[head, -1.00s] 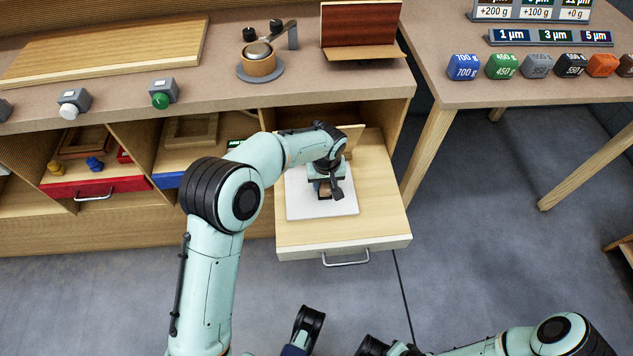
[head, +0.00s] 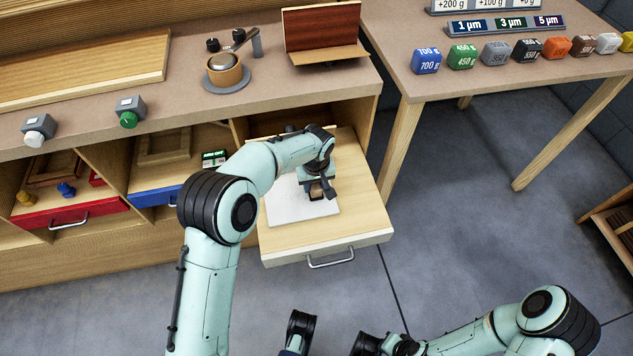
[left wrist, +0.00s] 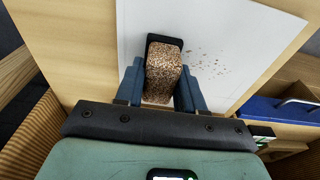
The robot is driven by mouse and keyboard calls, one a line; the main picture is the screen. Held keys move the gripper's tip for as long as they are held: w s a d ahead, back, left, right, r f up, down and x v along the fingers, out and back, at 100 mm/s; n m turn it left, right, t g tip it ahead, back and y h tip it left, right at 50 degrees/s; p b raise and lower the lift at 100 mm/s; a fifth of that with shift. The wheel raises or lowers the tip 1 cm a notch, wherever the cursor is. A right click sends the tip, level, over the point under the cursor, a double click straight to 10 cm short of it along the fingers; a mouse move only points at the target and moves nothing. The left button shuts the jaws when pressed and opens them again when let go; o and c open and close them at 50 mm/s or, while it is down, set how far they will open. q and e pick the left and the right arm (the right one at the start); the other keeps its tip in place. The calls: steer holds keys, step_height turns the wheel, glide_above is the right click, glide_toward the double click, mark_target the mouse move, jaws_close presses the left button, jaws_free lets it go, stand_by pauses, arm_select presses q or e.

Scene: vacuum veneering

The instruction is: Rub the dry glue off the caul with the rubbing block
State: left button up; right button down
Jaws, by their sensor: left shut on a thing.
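The caul is a white sheet (head: 290,207) lying on a pulled-out wooden drawer board. In the left wrist view the caul (left wrist: 245,30) fills the upper middle. My left gripper (head: 317,188) points down over the caul's right part. In the wrist view its blue fingers (left wrist: 160,82) are shut on the rubbing block (left wrist: 162,75), a speckled brown cork block with a black edge. The block appears to rest on the caul; contact is hard to tell.
The drawer board (head: 360,215) has bare wood around the caul and a metal handle (head: 331,259). Open bays with a red drawer (head: 75,210) and a blue drawer (left wrist: 280,110) are beside it. Coloured weights (head: 427,61) stand on the right table.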

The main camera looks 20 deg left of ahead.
arm_select(q)
steer(key=shift+s+a+r+p, duration=0.15)
steer(key=shift+s+a, duration=0.4)
steer(key=shift+a, duration=0.35)
steer(key=shift+s+a+f+p, duration=0.1)
steer(key=shift+s+a+p, duration=0.1)
steer(key=shift+s+a, duration=0.55)
steer(key=shift+s+a+r+p, duration=0.15)
steer(key=shift+s+a, duration=0.2)
steer(key=shift+a, duration=0.7)
steer(key=shift+s+a+f, duration=0.15)
steer(key=shift+s+a, duration=0.35)
steer(key=shift+a, duration=0.3)
steer(key=shift+s+a+f, duration=0.1)
steer(key=shift+s+a, duration=0.35)
steer(key=shift+a, duration=0.3)
steer(key=shift+r+p, duration=2.3)
steer(key=shift+r, duration=0.7)
step_height(320, 180, up, 3)
steer(key=shift+p, duration=1.15)
